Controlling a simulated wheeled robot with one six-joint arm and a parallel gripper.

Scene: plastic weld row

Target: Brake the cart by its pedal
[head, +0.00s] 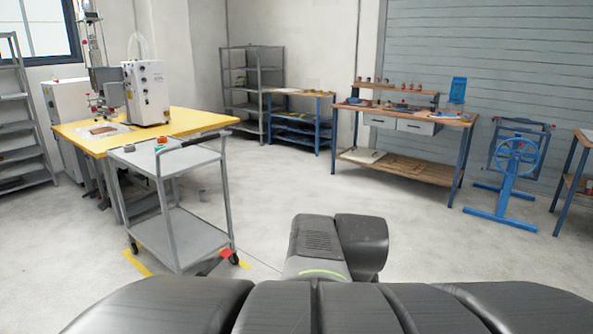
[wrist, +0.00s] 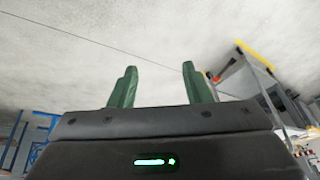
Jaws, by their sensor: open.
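The grey cart (head: 183,232) stands in the head view at left, in front of the yellow-topped table. A red pedal (head: 213,262) sits low at the cart's near right corner, by a black wheel. In the wrist view the cart (wrist: 262,82) shows at the upper right, with the red pedal (wrist: 222,70) near its corner. My gripper (wrist: 156,88) is open and empty, its two green fingers apart over bare floor. The fingers are apart from the pedal. My arm hides part of the floor in the head view.
Yellow floor marks (head: 136,262) lie by the cart's wheels. The yellow table (head: 205,122) with a white machine (head: 147,93) stands behind the cart. A workbench (head: 400,172) and a blue wheel stand (head: 512,172) are at right. The middle floor is clear.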

